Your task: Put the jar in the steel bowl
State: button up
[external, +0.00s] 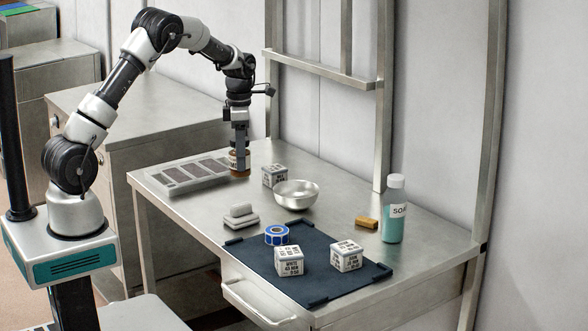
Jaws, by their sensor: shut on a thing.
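My gripper (239,148) points straight down at the back left of the steel table. It is shut on a small brown jar (240,170), whose upper part is partly hidden by the fingers. The jar is upright, at or just above the table top, beside the right end of a grey tray; I cannot tell whether it touches the table. The steel bowl (297,203) stands to the right of the jar and nearer the camera. It looks empty, though only part of its inside shows.
A white printed cube (273,176) stands between jar and bowl. The grey slotted tray (186,177) lies left. A dark mat (262,256) in front holds blue tape (277,235) and two printed cubes. A soap bottle (392,215) and brown block (366,222) stand right. Steel uprights rise behind.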

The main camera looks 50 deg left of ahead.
jog(key=w+d+r+p, duration=0.2)
jog(key=w+d+r, duration=0.5)
jog(key=d+r, duration=0.3)
notch_tip(320, 180, down, 11)
jog(key=d, duration=0.2)
jog(key=shift+n, duration=0.3)
jog(key=shift+f, duration=0.1)
jog(key=shift+f, duration=0.5)
jog(key=o, duration=1.2)
